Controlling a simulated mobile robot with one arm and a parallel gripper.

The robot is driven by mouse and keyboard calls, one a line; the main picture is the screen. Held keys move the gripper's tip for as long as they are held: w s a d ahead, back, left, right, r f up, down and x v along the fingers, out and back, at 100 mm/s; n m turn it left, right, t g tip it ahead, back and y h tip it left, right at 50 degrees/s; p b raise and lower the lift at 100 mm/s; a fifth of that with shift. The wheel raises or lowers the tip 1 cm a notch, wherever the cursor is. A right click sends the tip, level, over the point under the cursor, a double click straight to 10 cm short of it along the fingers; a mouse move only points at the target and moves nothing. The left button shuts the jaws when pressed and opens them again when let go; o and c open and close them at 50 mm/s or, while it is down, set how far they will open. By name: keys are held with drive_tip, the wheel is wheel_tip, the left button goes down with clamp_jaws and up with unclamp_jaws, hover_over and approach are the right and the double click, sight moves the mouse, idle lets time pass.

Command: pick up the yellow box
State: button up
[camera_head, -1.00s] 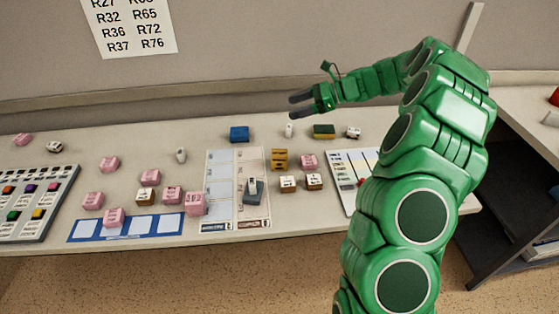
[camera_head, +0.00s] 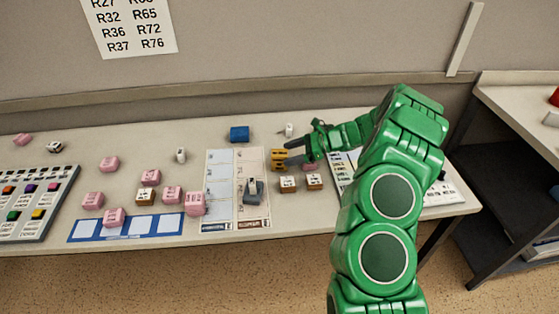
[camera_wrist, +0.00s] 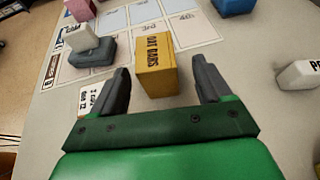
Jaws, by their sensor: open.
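The yellow box (camera_wrist: 157,66), with dark lettering on its top, stands on the table in the wrist view. My gripper (camera_wrist: 162,80) is open, with one finger to each side of the box and gaps between the fingers and the box. The box lies between and slightly beyond the fingertips. I cannot tell whether they are at its height. In the head view the yellow box (camera_head: 279,153) shows beside my gripper (camera_head: 283,155), whose fingers partly cover it.
A printed chart (camera_head: 222,178) lies left of the box, with a grey and white stamp-like object (camera_head: 253,193) on it. White-topped blocks (camera_head: 288,184) stand in front. A blue box (camera_head: 239,134) stands behind left. A white labelled piece (camera_wrist: 300,74) lies to the right in the wrist view.

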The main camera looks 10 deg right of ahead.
sight(275, 158)
drive_tip(key=shift+x, duration=3.2)
drive_tip(key=shift+s+r, duration=0.15)
drive_tip(key=shift+s, duration=0.05)
drive_tip(key=c, duration=1)
drive_tip(key=shift+r, duration=0.1)
